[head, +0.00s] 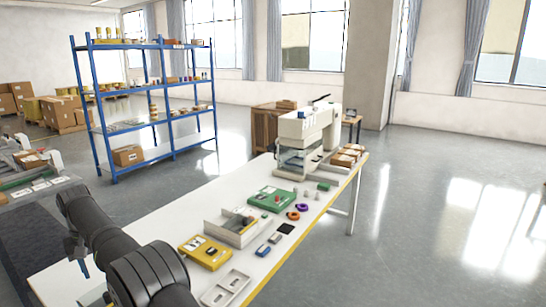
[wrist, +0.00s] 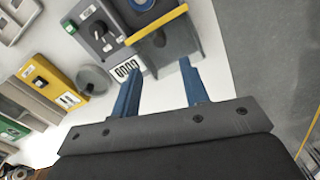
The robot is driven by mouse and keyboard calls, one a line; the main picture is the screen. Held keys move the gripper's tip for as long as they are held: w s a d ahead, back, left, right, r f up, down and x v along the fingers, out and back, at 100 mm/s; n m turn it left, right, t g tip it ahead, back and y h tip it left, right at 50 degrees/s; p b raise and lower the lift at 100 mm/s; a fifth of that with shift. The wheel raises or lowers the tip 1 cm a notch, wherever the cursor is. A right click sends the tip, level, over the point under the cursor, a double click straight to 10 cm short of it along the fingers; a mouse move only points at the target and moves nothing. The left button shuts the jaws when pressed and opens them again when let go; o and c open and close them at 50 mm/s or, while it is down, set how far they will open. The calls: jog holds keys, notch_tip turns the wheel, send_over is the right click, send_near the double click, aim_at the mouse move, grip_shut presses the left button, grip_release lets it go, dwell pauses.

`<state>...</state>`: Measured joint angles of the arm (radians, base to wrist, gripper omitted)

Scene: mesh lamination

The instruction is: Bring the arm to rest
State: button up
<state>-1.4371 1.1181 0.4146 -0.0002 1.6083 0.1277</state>
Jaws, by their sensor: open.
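My gripper (wrist: 162,82) is open, its two blue fingers apart with nothing between them. In the wrist view it hangs over the white table, with a grey fixture with a yellow bar (wrist: 165,35) just beyond the fingertips. In the head view my black arm reaches in from the bottom left, and my gripper (head: 80,266) points down at the near left end of the table (head: 130,235).
A grey switch box (wrist: 95,32), a round grey disc (wrist: 92,80) and a yellow box (wrist: 52,78) lie close to my gripper. Farther along the table stand a white tray (head: 226,287), a green box (head: 270,199) and a beige machine (head: 300,135). The floor at right is clear.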

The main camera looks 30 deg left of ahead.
aim_at(106, 294)
notch_tip(106, 294, down, 10)
jog(key=shift+f, duration=0.1)
dwell(0.5)
notch_tip(106, 294, up, 18)
jog(key=f, duration=0.1)
notch_tip(106, 294, down, 17)
jog(key=shift+r, duration=0.1)
jog(key=shift+d, duration=1.05)
jog(key=d, duration=0.7)
jog(key=shift+d, duration=0.35)
notch_tip(106, 294, up, 17)
jog(key=shift+d+f, duration=0.15)
jog(key=shift+f, duration=0.05)
